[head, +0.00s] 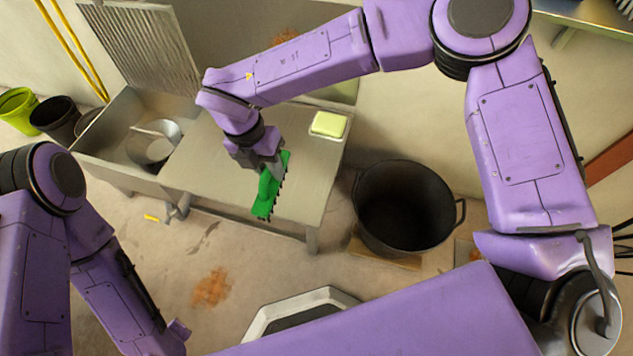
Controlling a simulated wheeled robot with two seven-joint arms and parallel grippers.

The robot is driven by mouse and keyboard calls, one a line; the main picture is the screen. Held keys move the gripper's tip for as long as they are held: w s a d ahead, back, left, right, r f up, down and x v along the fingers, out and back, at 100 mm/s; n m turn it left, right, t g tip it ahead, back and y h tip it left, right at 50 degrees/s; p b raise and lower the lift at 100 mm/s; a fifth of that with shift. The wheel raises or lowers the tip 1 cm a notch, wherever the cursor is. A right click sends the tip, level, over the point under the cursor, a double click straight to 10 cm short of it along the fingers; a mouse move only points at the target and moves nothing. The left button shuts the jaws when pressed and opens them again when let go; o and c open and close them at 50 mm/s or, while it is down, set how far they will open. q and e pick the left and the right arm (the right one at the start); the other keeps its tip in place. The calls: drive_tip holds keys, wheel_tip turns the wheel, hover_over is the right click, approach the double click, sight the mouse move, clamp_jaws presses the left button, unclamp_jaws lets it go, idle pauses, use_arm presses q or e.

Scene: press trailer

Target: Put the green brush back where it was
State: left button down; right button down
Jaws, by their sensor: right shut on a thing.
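The green brush (267,194) is in my right gripper (268,168), which is shut on it. The brush is tilted, with dark bristles along its right side. It shows over the front part of the metal table (210,190); I cannot tell whether it touches the table. My left arm is at the lower left, and its gripper cannot be made out in the head view.
A yellow-green block (328,124) lies at the table's back right. A sink (110,142) holding a metal pot (152,150) adjoins the table's left. A large black pot (405,205) stands right of the table. The table's middle is clear.

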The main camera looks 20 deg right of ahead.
drive_tip(key=shift+m, duration=0.3)
drive_tip(key=w+d+f+b, duration=0.1)
drive_tip(key=w+d+f, duration=0.1)
drive_tip(key=d+f, duration=0.2)
drive_tip(key=w+d+f+b, duration=0.2)
drive_tip(key=d+f, duration=0.2)
drive_tip(key=f, duration=0.1)
drive_tip(key=w+d+f+b, duration=0.1)
drive_tip(key=w+d+f, duration=0.1)
drive_tip(key=d+f, duration=0.2)
drive_tip(key=shift+w+f+b, duration=0.15)
drive_tip(key=shift+w+b, duration=0.2)
drive_tip(key=shift+w, duration=0.05)
drive_tip(key=c, duration=1.3)
unclamp_jaws()
drive_tip(key=shift+f, duration=0.1)
drive_tip(key=shift+c, duration=0.2)
drive_tip(key=o, duration=0.4)
